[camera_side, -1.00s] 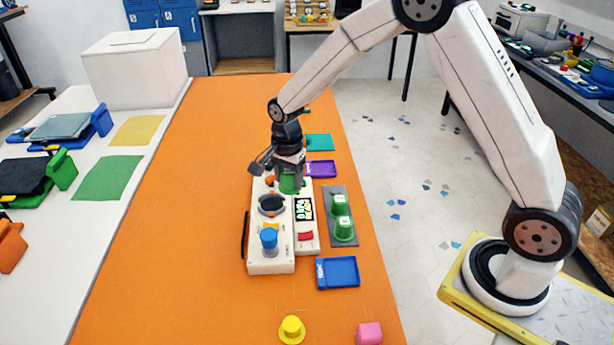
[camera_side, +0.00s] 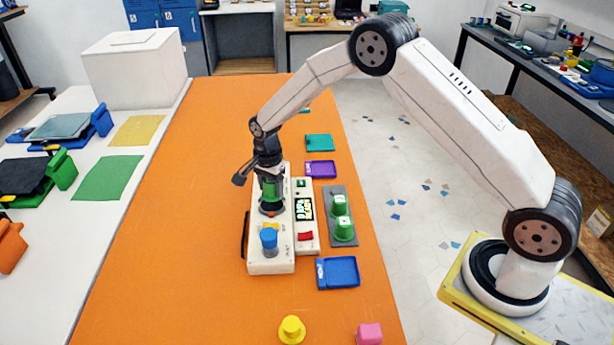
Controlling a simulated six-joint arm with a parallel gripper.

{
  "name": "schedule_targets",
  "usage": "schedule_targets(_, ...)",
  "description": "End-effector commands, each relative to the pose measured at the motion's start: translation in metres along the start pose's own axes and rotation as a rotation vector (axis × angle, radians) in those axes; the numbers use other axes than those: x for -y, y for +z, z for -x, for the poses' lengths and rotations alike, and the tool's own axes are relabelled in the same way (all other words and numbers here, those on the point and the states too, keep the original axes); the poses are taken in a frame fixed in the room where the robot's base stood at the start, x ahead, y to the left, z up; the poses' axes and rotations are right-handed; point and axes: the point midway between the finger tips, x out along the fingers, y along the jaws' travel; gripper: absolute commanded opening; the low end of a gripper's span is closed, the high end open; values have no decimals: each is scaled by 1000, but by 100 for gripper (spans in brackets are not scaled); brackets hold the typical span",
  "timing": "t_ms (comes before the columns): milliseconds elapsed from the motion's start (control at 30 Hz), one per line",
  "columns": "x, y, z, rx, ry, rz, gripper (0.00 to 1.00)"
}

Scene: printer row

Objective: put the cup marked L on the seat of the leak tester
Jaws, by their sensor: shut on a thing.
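My gripper (camera_side: 269,184) is shut on a green cup (camera_side: 268,193) above the white leak tester (camera_side: 270,267). No mark can be read on the held cup. The tester's dark round seat (camera_side: 271,210) lies directly below the cup and is partly hidden by it. I cannot tell whether the cup touches the seat. The tester also carries a blue cylinder (camera_side: 268,240) nearer the camera, and a panel with a small screen (camera_side: 304,209) and a red button (camera_side: 306,236) on its right.
Two more green cups (camera_side: 340,205) (camera_side: 344,230) with white labels stand on a grey tray (camera_side: 334,191) right of the tester. Blue (camera_side: 340,272), purple (camera_side: 321,169) and teal (camera_side: 319,142) trays line the right side. The orange table (camera_side: 170,240) is clear on the left.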

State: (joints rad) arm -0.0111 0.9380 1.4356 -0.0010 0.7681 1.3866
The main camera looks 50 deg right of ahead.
Motion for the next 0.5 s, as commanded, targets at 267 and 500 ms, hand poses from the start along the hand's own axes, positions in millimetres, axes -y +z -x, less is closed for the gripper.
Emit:
schedule_targets(267, 5, -1, -18, 0, 2, 0, 5)
schedule_targets(500, 5, -1, -36, 0, 0, 0, 5)
